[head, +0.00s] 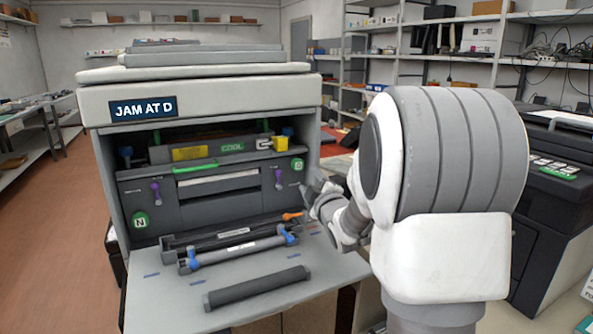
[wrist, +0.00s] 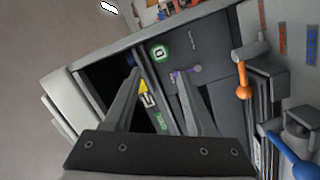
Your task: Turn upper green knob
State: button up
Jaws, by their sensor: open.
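The upper green knob (head: 298,164) is a round green disc with a pale mark at the upper right of the printer's dark inner panel. In the wrist view the green knob (wrist: 160,52) shows just beyond the fingertips, roughly between them. My gripper (wrist: 158,74) is open with nothing between its fingers and points at the panel. In the head view my gripper (head: 318,190) is right of and a little below this knob, partly hidden by my own arm. A lower green knob (head: 140,220) is at the panel's lower left.
Purple levers flank the panel, left (head: 155,190) and right (head: 279,178); the right one (wrist: 190,70) lies close to a finger in the wrist view. An orange lever (head: 292,215) is below. A toner unit (head: 240,252) and dark roller (head: 258,287) lie on the grey shelf (head: 165,305).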

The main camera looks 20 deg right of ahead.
aim_at(298, 165)
jog(key=w, duration=0.3)
jog(key=w+d, duration=0.1)
jog(key=w, duration=0.5)
jog(key=shift+w+d+b, duration=0.15)
jog(key=shift+w+b, duration=0.1)
jog(key=shift+b, duration=0.05)
grip_shut()
